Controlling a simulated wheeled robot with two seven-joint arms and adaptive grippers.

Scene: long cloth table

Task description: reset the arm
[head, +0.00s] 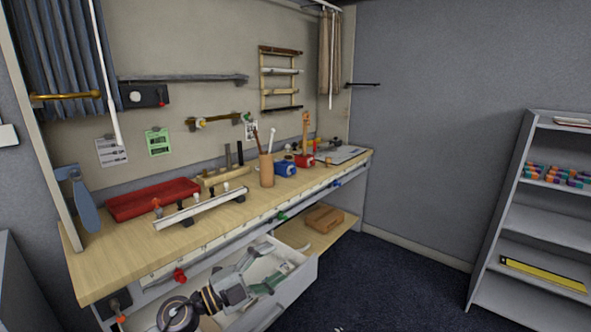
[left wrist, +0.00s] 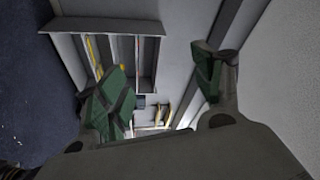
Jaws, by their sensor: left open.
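My left arm comes in from the bottom left in the head view. My left gripper (head: 275,268) is in front of the workbench, over the open white drawer (head: 301,280) as seen from the head. Whether it is inside the drawer or above it I cannot tell. In the left wrist view the two green-padded fingers of this gripper (left wrist: 160,88) stand wide apart with nothing between them. My right gripper is not in view.
The wooden workbench (head: 115,259) holds a red tray (head: 152,199), a tool rack and a brush cup (head: 266,170). A lower shelf holds a brown block (head: 323,218). A grey shelf unit (head: 539,218) stands right. Dark carpet (head: 400,285) between them is clear.

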